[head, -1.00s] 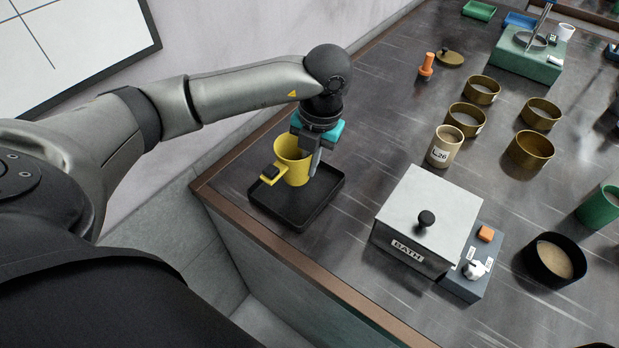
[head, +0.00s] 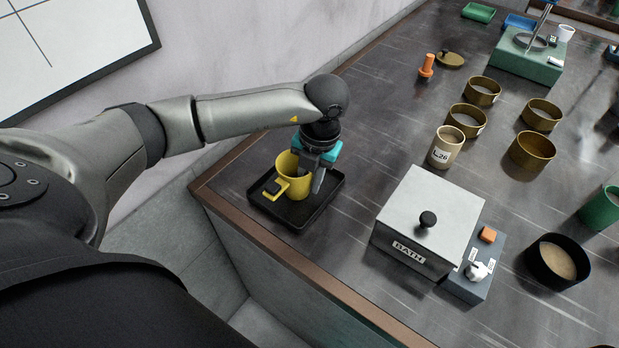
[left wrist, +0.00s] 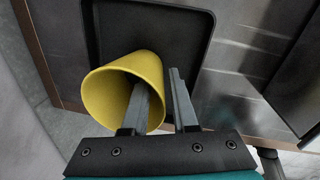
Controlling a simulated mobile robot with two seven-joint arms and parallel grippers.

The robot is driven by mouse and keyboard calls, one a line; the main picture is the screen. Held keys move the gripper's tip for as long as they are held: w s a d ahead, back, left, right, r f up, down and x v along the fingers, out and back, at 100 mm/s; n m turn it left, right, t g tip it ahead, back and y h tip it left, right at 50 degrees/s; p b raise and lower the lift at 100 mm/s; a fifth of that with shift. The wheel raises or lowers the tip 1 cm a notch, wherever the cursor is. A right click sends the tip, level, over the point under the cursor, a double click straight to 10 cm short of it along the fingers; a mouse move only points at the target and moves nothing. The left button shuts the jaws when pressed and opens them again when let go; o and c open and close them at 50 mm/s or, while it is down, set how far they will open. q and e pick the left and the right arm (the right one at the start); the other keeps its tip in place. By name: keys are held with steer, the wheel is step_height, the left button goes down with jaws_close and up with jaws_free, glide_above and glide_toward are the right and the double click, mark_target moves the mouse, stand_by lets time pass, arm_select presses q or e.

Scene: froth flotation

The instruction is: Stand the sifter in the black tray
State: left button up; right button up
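The sifter (head: 294,183) is a yellow cup with a side handle and a dark piece on it. It looks upright on the floor of the black tray (head: 327,195), its handle toward the left. In the left wrist view the sifter (left wrist: 103,100) shows its open mouth, and the tray (left wrist: 204,40) lies behind it. My left gripper (head: 314,187) straddles the right side of the cup's wall. In the left wrist view the left gripper (left wrist: 160,80) has one finger inside the cup and one outside, apart, with gaps beside the wall. My right gripper is out of view.
A bath box (head: 430,205) with a black knob and a control unit (head: 473,275) stands right of the tray. A beige L26 cup (head: 445,149) and several brass sieves (head: 531,150) stand farther back. The counter's wooden edge (head: 275,245) runs close in front of the tray.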

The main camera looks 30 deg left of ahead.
arm_select(q)
steer(key=shift+o, duration=0.2)
steer(key=shift+r, duration=0.15)
steer(key=shift+r, duration=0.3)
step_height(320, 180, up, 11)
steer(key=d+p, duration=0.1)
steer(key=shift+d+r+p, duration=0.2)
steer(key=shift+d+p, duration=0.1)
